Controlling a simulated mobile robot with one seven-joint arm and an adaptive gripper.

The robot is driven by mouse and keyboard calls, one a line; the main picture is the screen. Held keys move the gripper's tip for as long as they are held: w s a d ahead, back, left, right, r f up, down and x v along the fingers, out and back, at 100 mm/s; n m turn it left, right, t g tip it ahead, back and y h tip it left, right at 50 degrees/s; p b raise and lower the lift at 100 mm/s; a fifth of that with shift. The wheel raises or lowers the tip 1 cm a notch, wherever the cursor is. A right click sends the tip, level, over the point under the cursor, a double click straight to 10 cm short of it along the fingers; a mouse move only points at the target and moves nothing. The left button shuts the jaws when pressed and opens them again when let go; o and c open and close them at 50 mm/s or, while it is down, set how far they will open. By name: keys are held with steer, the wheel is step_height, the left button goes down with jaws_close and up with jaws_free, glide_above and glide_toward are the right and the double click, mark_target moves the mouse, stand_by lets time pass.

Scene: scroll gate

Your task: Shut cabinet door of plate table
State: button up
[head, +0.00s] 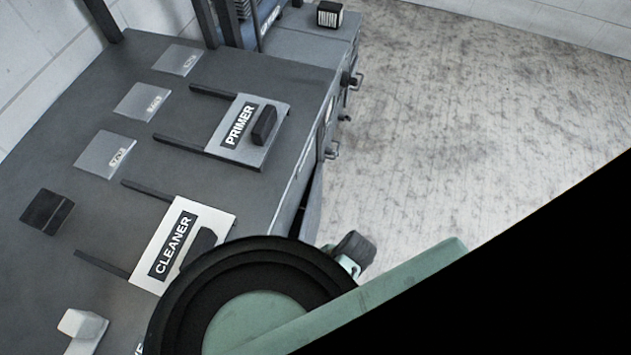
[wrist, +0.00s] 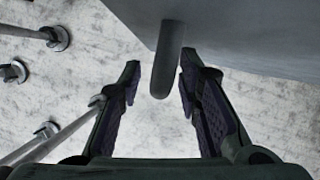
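The plate table (head: 140,70) is a dark grey cabinet at the left of the head view, with labelled plates on its top. Its front side (head: 292,200) faces right, with a dark gap low down near my arm; the door's angle is hard to tell. In the wrist view, a grey panel (wrist: 265,35), likely the cabinet door, fills the upper right. A rounded grey bar (wrist: 167,65), likely its handle, sticks out from it. My gripper (wrist: 160,75) is open, its fingers on either side of the bar with gaps showing. My arm hides the gripper in the head view.
The PRIMER plate (head: 248,130) and CLEANER plate (head: 180,243) lie on the table top. A metal handle (head: 333,150) sticks out farther along the front. Metal rods with round feet (wrist: 55,38) stand at the left of the wrist view. The floor (head: 450,120) to the right is clear.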

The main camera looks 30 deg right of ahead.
steer(key=shift+c, duration=0.5)
jaws_close()
